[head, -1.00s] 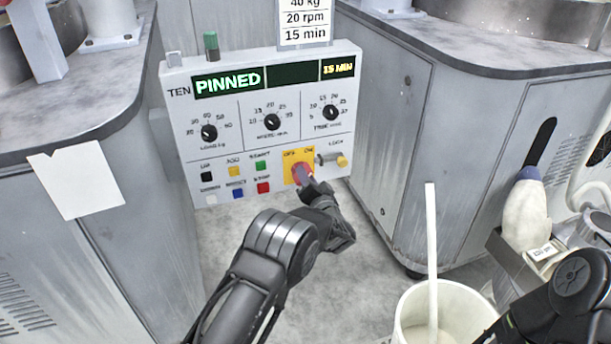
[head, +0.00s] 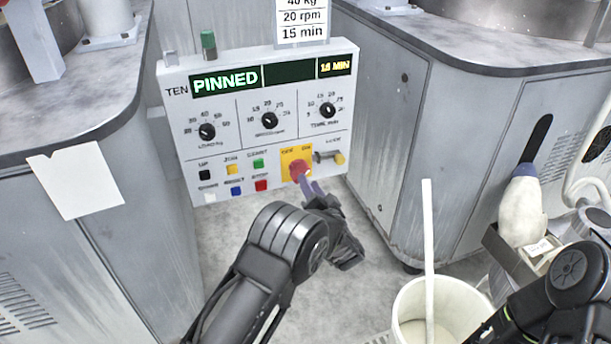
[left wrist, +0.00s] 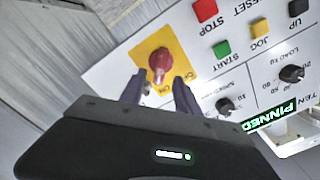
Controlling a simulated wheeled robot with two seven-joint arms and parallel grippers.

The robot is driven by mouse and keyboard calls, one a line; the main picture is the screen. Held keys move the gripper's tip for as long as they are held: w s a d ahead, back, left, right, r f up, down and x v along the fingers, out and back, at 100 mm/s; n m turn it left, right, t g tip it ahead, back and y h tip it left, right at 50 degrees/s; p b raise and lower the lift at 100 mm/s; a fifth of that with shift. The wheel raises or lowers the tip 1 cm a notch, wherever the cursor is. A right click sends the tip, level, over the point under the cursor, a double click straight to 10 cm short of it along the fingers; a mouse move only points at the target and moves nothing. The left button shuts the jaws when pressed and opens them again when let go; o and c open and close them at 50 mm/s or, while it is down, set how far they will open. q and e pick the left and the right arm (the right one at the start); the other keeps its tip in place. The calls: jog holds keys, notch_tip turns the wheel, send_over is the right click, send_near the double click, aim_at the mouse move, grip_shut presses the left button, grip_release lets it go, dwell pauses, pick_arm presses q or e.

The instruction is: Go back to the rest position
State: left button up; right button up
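The control panel (head: 265,120) stands between two grey machines, its displays reading PINNED and 15 MIN. A red rotary knob (head: 299,169) sits on a yellow plate at its lower right; it also shows in the left wrist view (left wrist: 160,60). My left gripper (head: 314,187) is just in front of and below the knob.
A white bucket (head: 470,300) with a pale stick (head: 428,250) stands on the floor to the right. A holder with a white bottle (head: 522,210) is beside the right machine (head: 455,150). The left machine (head: 90,250) bears a blank sheet (head: 76,181). Floor shows below the panel.

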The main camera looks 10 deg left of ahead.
pick_arm(q)
jog(key=shift+v, duration=0.95)
jog(key=shift+f, duration=0.1)
